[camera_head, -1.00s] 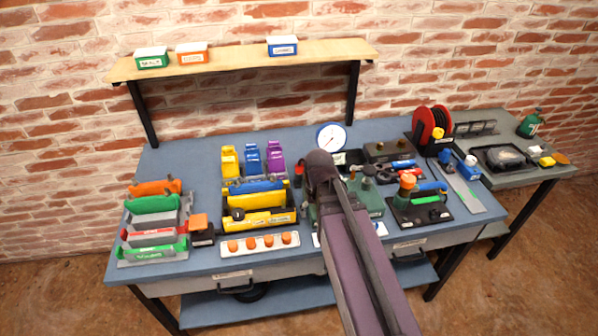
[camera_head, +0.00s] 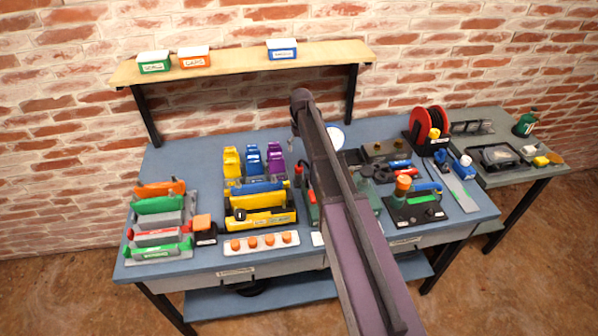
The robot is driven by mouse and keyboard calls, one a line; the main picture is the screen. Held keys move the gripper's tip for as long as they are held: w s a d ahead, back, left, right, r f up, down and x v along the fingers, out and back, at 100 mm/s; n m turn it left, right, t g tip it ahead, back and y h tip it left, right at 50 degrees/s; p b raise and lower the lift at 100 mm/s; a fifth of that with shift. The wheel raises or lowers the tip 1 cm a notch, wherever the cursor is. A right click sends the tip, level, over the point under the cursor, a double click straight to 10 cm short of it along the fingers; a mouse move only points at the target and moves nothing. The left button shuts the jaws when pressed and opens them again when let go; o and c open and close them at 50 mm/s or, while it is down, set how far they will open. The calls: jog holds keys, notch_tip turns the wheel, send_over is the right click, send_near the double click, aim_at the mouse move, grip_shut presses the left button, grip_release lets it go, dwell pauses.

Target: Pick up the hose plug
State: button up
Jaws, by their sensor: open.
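I cannot make out for certain which of the small parts is the hose plug. Several orange caps (camera_head: 254,242) sit in a row on a white strip at the bench front. An orange-topped part (camera_head: 403,184) stands on a black base at the right. A red hose reel (camera_head: 420,126) with a yellow part stands at the back right. My arm crosses the middle of the bench and hides what lies behind it. Only a small grey tip of my gripper (camera_head: 290,143) shows below the arm's far end, above bare bench; it is open, and I see nothing held.
Yellow, blue and purple bins (camera_head: 254,160) stand left of my arm, behind a yellow tool tray (camera_head: 262,219). A rack of coloured holders (camera_head: 160,256) is at the left. The wooden shelf (camera_head: 235,62) carries labelled boxes. Bare blue benchtop (camera_head: 190,165) lies at the back left.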

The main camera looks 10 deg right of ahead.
aim_at(300, 166)
jog(key=shift+f, duration=0.2)
notch_tip(300, 166, down, 8)
jog(key=b, duration=0.8)
jog(key=shift+f+b, duration=0.1)
jog(key=shift+b, duration=0.2)
jog(key=shift+a+f, duration=0.1)
dwell(0.4)
jog(key=shift+s+a+f+b, duration=0.15)
jog(key=shift+f+b, duration=2.4)
jog(key=shift+b, duration=0.05)
grip_shut()
